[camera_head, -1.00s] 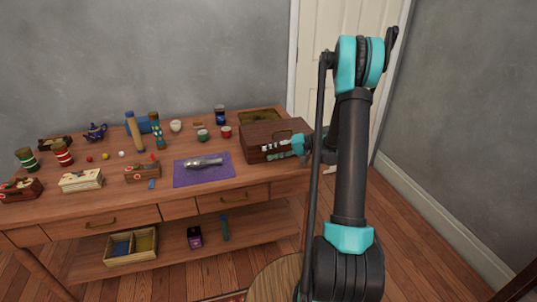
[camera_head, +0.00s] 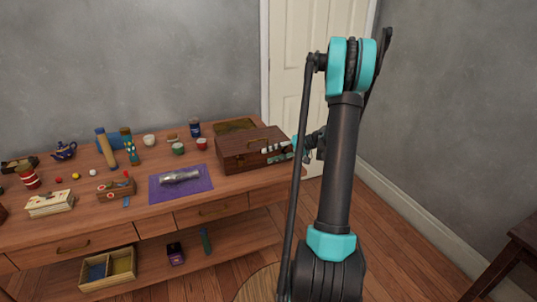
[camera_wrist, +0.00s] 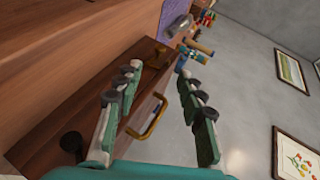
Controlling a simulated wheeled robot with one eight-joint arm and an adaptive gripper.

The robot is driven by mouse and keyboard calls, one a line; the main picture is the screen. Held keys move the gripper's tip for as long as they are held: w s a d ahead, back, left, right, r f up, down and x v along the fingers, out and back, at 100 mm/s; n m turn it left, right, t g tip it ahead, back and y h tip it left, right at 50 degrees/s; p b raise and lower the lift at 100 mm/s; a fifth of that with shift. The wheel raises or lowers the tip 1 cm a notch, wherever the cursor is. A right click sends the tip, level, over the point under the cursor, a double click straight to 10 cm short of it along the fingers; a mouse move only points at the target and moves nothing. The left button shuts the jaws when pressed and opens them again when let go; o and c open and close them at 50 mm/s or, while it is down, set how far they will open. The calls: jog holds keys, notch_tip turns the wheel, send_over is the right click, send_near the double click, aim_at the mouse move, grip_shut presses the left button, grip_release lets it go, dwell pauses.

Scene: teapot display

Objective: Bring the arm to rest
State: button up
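My gripper (camera_head: 268,153) is at the right end of the brown wooden box (camera_head: 233,153) on the table (camera_head: 225,188). In the wrist view my gripper (camera_wrist: 162,85) has its two green-and-grey fingers spread wide apart. Nothing is held between them. The box (camera_wrist: 85,125) lies beyond the fingers, with its brass handle (camera_wrist: 150,118) visible in the gap. I cannot tell whether a finger touches the box. My arm stands raised at the right of the head view.
A purple cloth (camera_head: 163,190) with a metallic object (camera_head: 180,177) lies left of the box. Cups, a blue teapot (camera_head: 64,151) and several small items cover the table. An open divided tray (camera_head: 109,272) is on the lower shelf. A dark stool or table (camera_head: 523,240) stands at right.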

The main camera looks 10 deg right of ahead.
jog(key=s+a+h, duration=0.3)
jog(key=s+h, duration=0.1)
jog(key=s, duration=0.6)
jog(key=s+a+h, duration=0.3)
jog(key=s+h, duration=0.2)
jog(key=s, duration=0.5)
jog(key=s+d+f+n+t+h, duration=0.1)
jog(key=s+d+f+h, duration=0.2)
jog(key=s, duration=0.6)
jog(key=shift+s+d+h, duration=0.35)
jog(key=shift+d+h, duration=0.15)
jog(key=shift+h, duration=0.1)
jog(key=shift+f, duration=0.1)
